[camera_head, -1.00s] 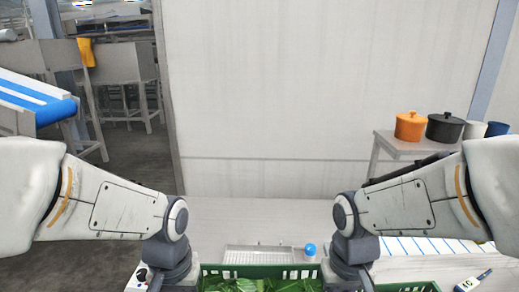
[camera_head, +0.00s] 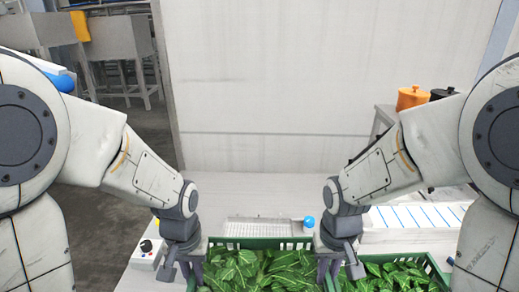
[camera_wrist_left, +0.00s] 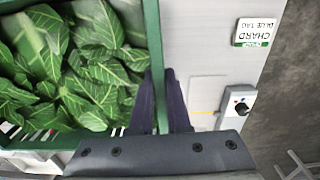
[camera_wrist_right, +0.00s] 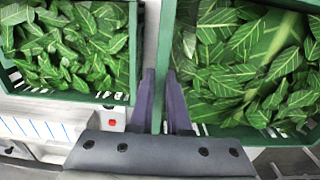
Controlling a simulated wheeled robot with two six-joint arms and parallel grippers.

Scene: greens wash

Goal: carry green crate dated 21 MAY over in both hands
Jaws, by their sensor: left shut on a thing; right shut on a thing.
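A green crate (camera_head: 300,243) full of dark leafy greens sits between my two grippers in the head view. My left gripper (camera_head: 190,270) is shut on its left wall; the left wrist view shows the fingers (camera_wrist_left: 166,90) on either side of the crate wall (camera_wrist_left: 153,45). My right gripper (camera_head: 328,268) is shut on its right wall; the right wrist view shows the fingers (camera_wrist_right: 163,90) astride that wall (camera_wrist_right: 165,40). No date can be read on the crate. Its near side is cut off in the head view.
A second green crate (camera_head: 436,272) of leaves stands close on the right, also in the right wrist view (camera_wrist_right: 60,92). A blue-topped item (camera_head: 309,222) and a drain grid (camera_head: 258,228) lie behind. A control box (camera_head: 148,252) and a chard card (camera_wrist_left: 255,32) are left.

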